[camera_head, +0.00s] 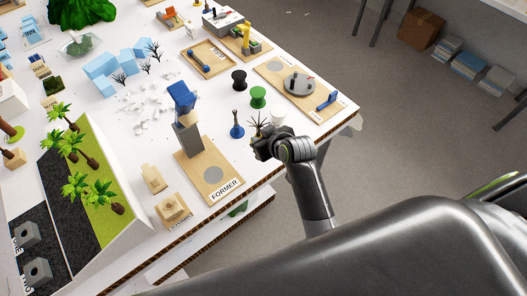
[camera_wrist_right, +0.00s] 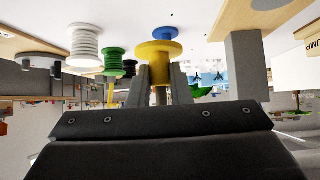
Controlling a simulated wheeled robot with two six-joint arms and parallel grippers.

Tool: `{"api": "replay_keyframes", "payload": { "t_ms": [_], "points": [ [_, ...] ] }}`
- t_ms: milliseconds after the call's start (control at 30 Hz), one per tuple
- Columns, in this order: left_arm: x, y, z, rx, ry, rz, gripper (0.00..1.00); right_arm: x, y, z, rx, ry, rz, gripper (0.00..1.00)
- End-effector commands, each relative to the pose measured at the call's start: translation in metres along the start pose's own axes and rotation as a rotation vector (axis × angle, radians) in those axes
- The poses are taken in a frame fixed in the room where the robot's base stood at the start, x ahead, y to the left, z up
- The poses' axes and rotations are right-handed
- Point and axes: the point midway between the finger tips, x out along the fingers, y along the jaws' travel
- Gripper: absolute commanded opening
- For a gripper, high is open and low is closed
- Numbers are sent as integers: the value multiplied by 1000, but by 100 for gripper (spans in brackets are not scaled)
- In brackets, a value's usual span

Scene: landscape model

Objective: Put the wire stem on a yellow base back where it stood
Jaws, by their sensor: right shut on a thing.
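The wire stem (camera_head: 258,122) shows its dark, fanned branches just above my right gripper (camera_head: 262,147) in the head view, near the table's front right edge. Its yellow base is hidden there behind the gripper. In the right wrist view, which looks upside down, the yellow base (camera_wrist_right: 152,52) sits between the two fingers of my right gripper (camera_wrist_right: 160,84), which are shut on it. I cannot tell whether the base touches the table. My left gripper is not in view.
A stem on a blue base (camera_head: 237,131) stands just left of the gripper. A green spool (camera_head: 258,97), a black spool (camera_head: 239,78) and a white spool (camera_head: 278,117) are close behind. A wooden board marked FORMER (camera_head: 228,189) lies to the left.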

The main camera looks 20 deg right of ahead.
Motion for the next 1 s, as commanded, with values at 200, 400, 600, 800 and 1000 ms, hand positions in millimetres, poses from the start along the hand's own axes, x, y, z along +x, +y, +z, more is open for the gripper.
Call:
{"api": "replay_keyframes", "payload": {
  "t_ms": [200, 400, 600, 800, 1000],
  "points": [
    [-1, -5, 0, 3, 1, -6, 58, 19, 0, 23, 0, -1, 0, 0],
    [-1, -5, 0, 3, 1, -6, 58, 34, 0, 41, 0, -3, 0, 0],
    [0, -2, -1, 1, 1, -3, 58, 47, 0, 55, 0, 0, 1, 0],
    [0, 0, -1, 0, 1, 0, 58, 47, 0, 56, 0, 1, 1, 0],
    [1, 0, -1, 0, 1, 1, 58, 50, 0, 58, 0, 0, 1, 19]
  ]
}}
